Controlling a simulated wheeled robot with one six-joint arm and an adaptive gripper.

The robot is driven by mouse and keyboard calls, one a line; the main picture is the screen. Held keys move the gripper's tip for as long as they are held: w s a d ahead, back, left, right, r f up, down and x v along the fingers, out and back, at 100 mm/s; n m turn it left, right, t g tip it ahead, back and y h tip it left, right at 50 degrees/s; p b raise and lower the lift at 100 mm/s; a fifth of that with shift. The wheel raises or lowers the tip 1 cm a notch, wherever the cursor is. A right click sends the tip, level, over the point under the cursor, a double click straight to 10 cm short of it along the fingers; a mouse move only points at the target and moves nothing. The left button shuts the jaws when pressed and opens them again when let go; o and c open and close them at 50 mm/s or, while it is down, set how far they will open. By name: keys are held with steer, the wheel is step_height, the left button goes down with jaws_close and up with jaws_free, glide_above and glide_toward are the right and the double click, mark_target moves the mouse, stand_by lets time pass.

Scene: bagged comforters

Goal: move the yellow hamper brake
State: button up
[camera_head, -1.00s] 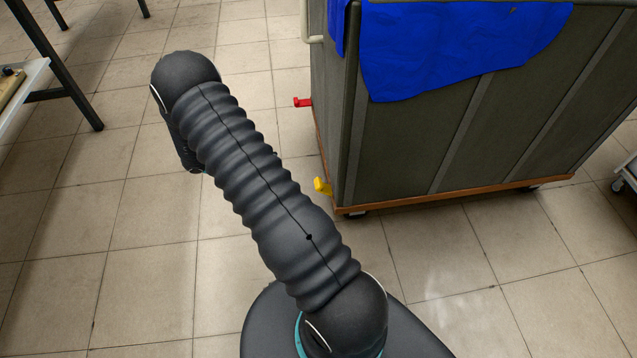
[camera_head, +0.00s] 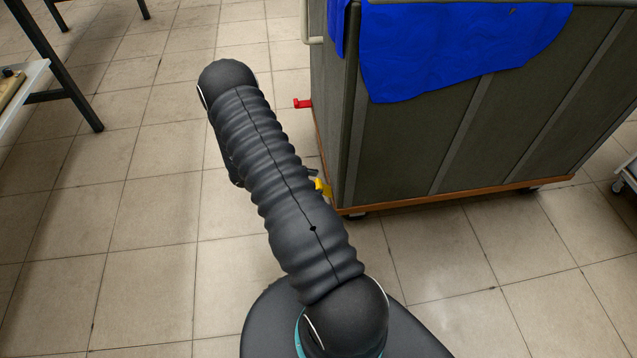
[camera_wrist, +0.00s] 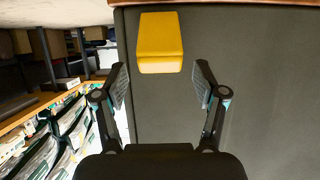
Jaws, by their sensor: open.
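The yellow hamper brake (camera_head: 321,186) sticks out low at the near left corner of the grey hamper (camera_head: 405,150), partly hidden behind my arm in the head view. In the wrist view the yellow brake (camera_wrist: 160,42) is a block just beyond the fingertips, between their lines. My gripper (camera_wrist: 160,78) is open, one finger on each side, with nothing between the fingers. In the head view only a dark bit of my gripper (camera_head: 312,173) shows beside the brake; my arm hides the rest.
A red brake (camera_head: 303,103) sticks out further back on the hamper's left side. A blue cloth (camera_head: 450,45) hangs over the hamper's rim. A table with dark legs (camera_head: 60,70) stands at the far left. The tiled floor between is clear.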

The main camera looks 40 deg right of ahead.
steer(key=shift+x, duration=0.95)
jaws_close()
steer(key=shift+s+f, duration=0.1)
